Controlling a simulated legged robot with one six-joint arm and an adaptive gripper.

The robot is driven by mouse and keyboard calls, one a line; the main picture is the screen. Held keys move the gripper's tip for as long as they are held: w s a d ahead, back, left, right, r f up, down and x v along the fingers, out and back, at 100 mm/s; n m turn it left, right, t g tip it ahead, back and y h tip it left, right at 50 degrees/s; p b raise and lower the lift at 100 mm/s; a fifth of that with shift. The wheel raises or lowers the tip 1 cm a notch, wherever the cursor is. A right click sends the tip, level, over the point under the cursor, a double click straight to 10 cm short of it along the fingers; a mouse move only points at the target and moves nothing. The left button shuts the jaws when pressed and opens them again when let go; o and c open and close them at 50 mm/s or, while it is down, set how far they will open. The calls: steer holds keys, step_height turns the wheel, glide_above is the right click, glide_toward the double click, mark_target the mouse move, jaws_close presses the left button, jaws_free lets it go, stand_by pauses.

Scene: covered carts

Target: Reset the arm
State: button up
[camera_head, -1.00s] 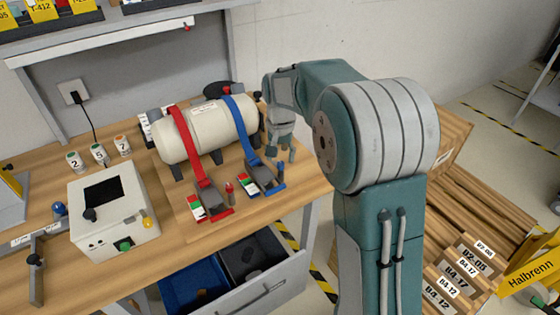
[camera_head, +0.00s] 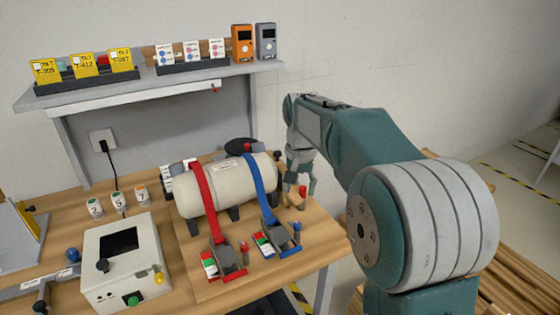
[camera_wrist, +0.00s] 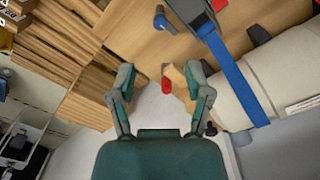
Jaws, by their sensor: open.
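My gripper (camera_head: 301,184) hangs at the right end of the beige tank (camera_head: 225,188), near the right edge of the wooden bench. In the wrist view, my gripper (camera_wrist: 160,85) is open, its two fingers apart. A small wooden piece with a red part (camera_head: 296,198) shows by the fingertips. In the wrist view this wooden piece (camera_wrist: 178,80) appears close to the right finger; I cannot tell whether they touch. My teal and grey arm (camera_head: 380,150) reaches in from the right.
A red strap (camera_head: 203,200) and a blue strap (camera_head: 262,185) cross the tank, with buckles in front. A white box (camera_head: 125,262) and several small containers stand left. A shelf (camera_head: 150,90) with cards and devices is above. Wooden pallets (camera_head: 510,270) lie at right.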

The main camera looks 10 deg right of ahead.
steer(key=s+n+t, duration=0.4)
steer(key=s+t, duration=0.1)
steer(key=s, duration=2.2)
steer(key=shift+s+d+n+t, duration=0.25)
steer(key=shift+n+t, duration=0.05)
